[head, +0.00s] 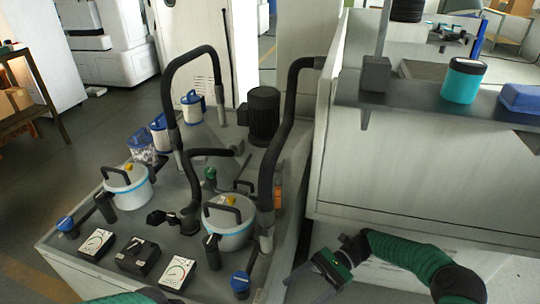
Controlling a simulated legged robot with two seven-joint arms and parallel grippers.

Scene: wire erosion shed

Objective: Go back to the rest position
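My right arm comes in from the lower right with a green sleeve. Its gripper (303,289) hangs low beside the right end of the grey machine top, pointing down and left. Its two dark fingers look spread apart with nothing between them. Of my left arm only a green piece shows at the bottom edge, left of the middle. My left gripper is out of the picture.
The grey machine top (135,218) carries two white lidded canisters (228,222), (127,186), black hoses (275,150), gauges (178,273) and blue-capped filters. A shelf (420,98) on the right holds a teal jar (462,82) and a blue box (520,98). Floor is open at left.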

